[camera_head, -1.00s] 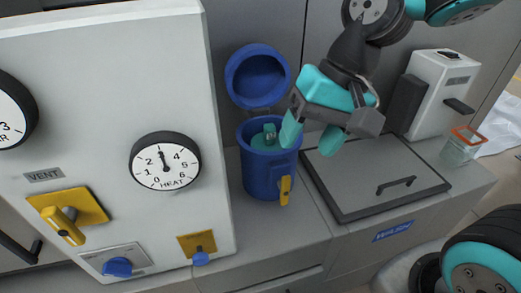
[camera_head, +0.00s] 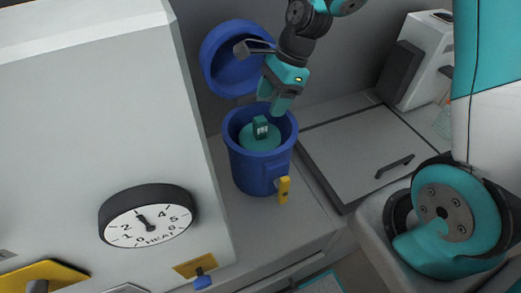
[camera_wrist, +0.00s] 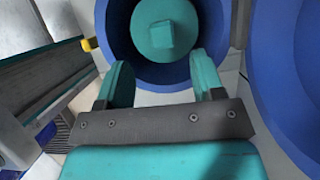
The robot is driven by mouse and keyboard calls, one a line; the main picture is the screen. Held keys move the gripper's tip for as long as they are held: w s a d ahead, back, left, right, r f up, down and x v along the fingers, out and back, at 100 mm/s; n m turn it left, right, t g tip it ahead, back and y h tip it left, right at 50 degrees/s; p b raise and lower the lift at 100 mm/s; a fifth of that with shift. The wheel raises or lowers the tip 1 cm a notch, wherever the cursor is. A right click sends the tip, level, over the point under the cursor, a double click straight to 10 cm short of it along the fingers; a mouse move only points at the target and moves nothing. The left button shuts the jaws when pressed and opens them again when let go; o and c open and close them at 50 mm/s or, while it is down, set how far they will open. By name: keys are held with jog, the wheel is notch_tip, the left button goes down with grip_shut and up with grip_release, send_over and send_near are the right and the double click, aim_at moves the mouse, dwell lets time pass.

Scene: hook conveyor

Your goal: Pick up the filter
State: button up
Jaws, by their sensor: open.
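The filter (camera_head: 260,135) is a teal disc with a raised block-like handle. It sits inside an open blue canister (camera_head: 254,165) with a yellow latch. It also shows in the wrist view (camera_wrist: 164,38), beyond my fingertips and between them. My gripper (camera_head: 275,100) hangs above the canister's rim, close over the filter's handle, tilted downward. In the wrist view its two teal fingers (camera_wrist: 163,84) stand wide apart with nothing between them. The canister's round blue lid (camera_head: 232,62) is swung open behind the canister.
A white panel with a heat dial (camera_head: 148,216) stands to the left. A grey hatch with a black handle (camera_head: 394,167) lies right of the canister. A white device (camera_head: 422,60) stands at the back right. The counter in front of the canister is clear.

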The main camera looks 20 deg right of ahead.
aim_at(254, 135)
jog(key=p+x, duration=0.2)
jog(key=x, duration=0.7)
jog(key=shift+w+f, duration=0.15)
jog(key=shift+a, duration=0.1)
grip_shut()
